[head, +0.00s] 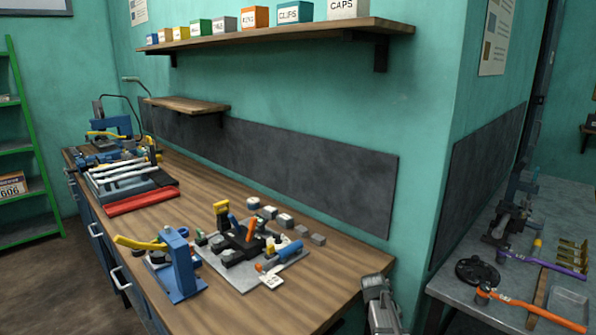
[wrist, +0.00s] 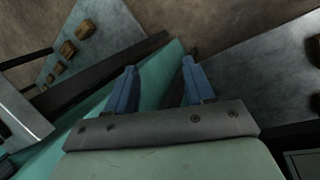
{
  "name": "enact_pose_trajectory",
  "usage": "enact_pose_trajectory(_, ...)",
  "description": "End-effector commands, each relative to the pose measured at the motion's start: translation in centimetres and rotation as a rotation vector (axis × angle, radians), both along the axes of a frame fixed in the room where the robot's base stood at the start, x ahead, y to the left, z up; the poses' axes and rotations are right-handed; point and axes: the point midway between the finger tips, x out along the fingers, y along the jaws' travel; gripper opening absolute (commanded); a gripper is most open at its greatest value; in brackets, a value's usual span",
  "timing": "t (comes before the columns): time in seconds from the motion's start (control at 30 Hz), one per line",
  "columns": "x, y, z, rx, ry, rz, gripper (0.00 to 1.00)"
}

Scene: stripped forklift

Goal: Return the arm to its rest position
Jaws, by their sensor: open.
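My gripper (wrist: 159,66) shows in the wrist view, with two blue fingers standing apart on a grey crossbar. Nothing is between the fingers, and they touch nothing that I can see. Beyond them is a teal surface with dark edges, seen at a tilt and partly hidden by the fingers. I cannot make out my gripper in the head view.
In the head view, a wooden workbench (head: 340,275) carries a blue press (head: 180,262), a grey plate of tools and a red tray (head: 140,202). A shelf (head: 290,37) with labelled boxes hangs above. A grey metal table (head: 455,285) with tools stands right, beyond a teal wall corner.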

Motion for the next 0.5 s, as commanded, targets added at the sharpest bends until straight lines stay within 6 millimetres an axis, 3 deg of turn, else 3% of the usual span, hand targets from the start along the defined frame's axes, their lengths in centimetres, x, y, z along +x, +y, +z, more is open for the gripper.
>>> enact_pose_trajectory(0.5, -10.9, 4.0, -13.7, 0.106, 0.133, -0.084, 0.53)
